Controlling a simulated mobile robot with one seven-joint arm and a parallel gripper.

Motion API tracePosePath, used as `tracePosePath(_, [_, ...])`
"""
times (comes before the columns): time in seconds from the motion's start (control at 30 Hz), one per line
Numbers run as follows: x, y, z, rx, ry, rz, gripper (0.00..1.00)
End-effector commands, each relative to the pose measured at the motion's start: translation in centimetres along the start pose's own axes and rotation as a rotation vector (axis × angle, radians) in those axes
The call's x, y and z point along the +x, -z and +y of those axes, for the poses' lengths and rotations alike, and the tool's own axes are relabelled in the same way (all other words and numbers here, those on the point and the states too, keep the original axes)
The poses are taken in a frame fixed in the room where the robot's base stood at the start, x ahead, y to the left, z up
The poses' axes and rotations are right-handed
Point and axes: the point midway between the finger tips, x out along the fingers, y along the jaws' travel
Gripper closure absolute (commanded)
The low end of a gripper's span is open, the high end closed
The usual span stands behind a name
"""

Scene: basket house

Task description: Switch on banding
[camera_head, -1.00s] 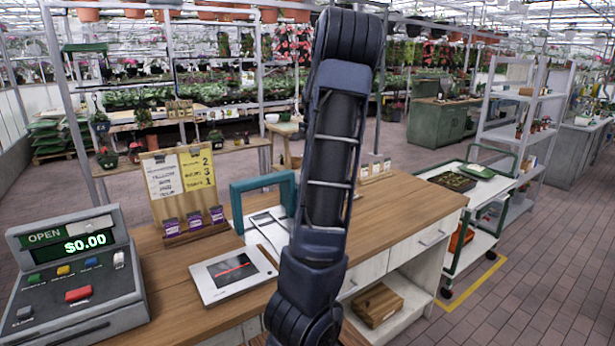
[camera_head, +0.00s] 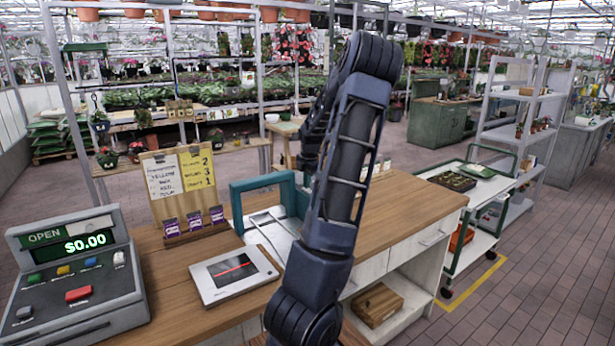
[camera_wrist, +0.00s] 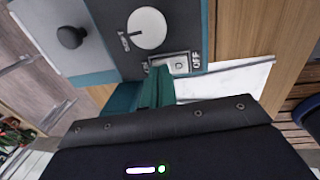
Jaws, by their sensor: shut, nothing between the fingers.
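The banding machine stands on the wooden counter, with a teal arch (camera_head: 240,187) and a pale bed (camera_head: 268,223); my arm hides its right side in the head view. In the wrist view its dark grey panel (camera_wrist: 197,22) has a white dial (camera_wrist: 147,28) and a small switch (camera_wrist: 182,64) in a pale frame. "OFF" is marked at the switch's right; the marking at its left is mostly hidden. My gripper (camera_wrist: 156,72) is shut and empty, its green fingertips at the left part of the switch. Whether they touch it I cannot tell. The head view does not show the fingers.
On the counter (camera_head: 195,258) a tablet with a red line (camera_head: 233,272) lies in front of the machine. A cash register (camera_head: 75,275) stands at the left and a note board with purple packets (camera_head: 180,190) behind. A cart (camera_head: 478,190) stands right of the counter.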

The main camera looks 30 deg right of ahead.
Motion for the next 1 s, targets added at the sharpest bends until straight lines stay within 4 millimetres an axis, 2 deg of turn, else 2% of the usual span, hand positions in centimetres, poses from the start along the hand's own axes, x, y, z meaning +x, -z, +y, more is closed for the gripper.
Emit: tracePosePath(1.0, [0.7, 0.05, -0.17, 0.001, 0.043, 0.004, 1.0])
